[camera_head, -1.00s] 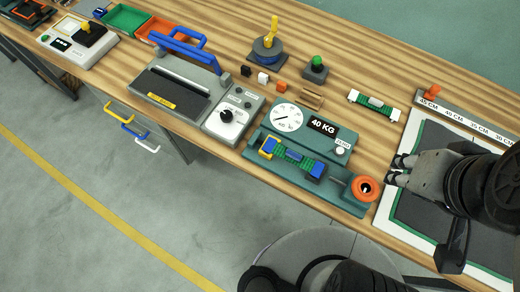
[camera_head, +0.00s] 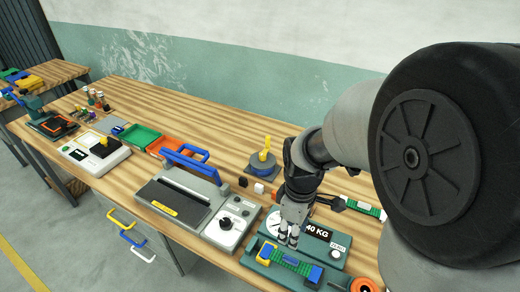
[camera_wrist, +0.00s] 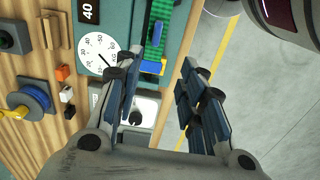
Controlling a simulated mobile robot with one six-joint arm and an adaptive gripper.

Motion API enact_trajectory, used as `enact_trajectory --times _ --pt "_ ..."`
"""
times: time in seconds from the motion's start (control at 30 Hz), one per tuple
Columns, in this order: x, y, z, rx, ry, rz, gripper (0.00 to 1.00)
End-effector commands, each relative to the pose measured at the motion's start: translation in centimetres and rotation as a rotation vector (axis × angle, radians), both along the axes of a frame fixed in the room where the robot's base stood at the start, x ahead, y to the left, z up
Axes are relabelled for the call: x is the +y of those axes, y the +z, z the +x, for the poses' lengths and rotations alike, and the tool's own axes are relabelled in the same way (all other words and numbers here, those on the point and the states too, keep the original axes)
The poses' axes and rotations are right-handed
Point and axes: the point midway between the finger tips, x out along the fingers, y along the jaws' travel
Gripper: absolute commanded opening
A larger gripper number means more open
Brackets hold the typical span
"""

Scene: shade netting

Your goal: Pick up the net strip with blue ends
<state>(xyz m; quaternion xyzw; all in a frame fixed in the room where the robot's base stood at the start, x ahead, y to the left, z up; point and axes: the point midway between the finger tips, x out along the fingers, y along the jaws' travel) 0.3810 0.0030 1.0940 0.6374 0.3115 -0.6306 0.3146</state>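The green net strip with blue ends (camera_head: 291,263) lies along the front of the teal weighing unit (camera_head: 260,270). One blue end sits at a yellow piece on its left. In the wrist view part of the strip (camera_wrist: 155,36) shows at the top, with blue and yellow at its near end; its other end is out of frame. My gripper (camera_head: 289,238) is just behind and above the strip in the head view. The wrist view shows its fingers (camera_wrist: 156,95) spread apart with nothing between them. The strip lies ahead of the fingers, apart from them.
The dial (camera_wrist: 98,52) and the 40 KG display are beside the gripper. A sealer with a blue handle (camera_head: 182,168) and a knob box (camera_head: 230,222) stand to the left. Another green strip with pale ends (camera_head: 368,209) lies on the right, partly hidden by my arm. A blue spool (camera_head: 261,165) stands behind.

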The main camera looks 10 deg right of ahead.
Motion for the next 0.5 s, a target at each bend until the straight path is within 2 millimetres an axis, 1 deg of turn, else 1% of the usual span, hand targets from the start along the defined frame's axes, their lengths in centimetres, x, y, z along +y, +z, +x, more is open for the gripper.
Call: enact_trajectory --times 0.17,0.5 --pt "0.0 -2.5 0.2 0.015 0.028 0.0 0.37" --pt "-0.1 -9.9 0.1 0.016 0.026 0.0 0.37"
